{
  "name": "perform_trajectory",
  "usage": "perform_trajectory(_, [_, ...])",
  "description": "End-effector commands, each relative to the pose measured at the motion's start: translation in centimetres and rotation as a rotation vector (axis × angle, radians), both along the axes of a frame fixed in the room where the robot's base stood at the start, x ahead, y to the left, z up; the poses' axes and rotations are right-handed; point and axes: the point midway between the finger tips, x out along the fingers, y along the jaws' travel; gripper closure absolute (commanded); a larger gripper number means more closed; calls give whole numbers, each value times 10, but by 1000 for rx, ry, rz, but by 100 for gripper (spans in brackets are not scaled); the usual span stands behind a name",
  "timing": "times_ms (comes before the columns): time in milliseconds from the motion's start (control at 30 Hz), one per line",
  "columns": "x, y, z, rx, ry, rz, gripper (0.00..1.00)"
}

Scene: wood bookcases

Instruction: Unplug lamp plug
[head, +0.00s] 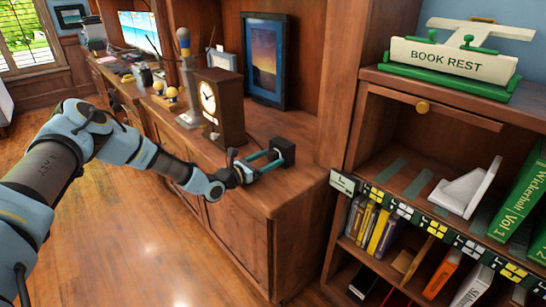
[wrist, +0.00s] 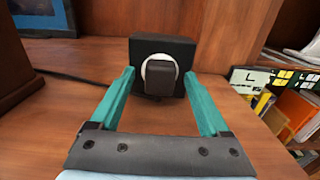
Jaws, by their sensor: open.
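The lamp plug (wrist: 161,77) is a small dark block seated against a white round socket face on a black outlet box (wrist: 190,52). The box (head: 283,149) stands on the wooden counter near its right front corner in the head view. A dark cord runs left from behind the box in the wrist view. My gripper (wrist: 162,95) has teal fingers, open, one to each side of the plug and box front, with a gap to the plug on both sides. In the head view my gripper (head: 262,162) reaches the box from the left, and the plug is hard to make out.
A wooden clock (head: 219,108) stands left of the box, with a framed picture (head: 264,58) behind. A bookcase (head: 430,105) with books and a book rest (head: 455,60) stands to the right. Bare counter (head: 275,190) lies in front of the box.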

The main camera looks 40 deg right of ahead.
Motion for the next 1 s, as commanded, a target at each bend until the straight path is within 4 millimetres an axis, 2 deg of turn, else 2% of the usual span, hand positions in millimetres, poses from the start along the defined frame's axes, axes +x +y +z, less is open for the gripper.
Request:
perform_trajectory(633, [0, 0, 0, 0, -1, 0, 20])
perform_trajectory(1000, [0, 0, 0, 0, 0, 0, 60])
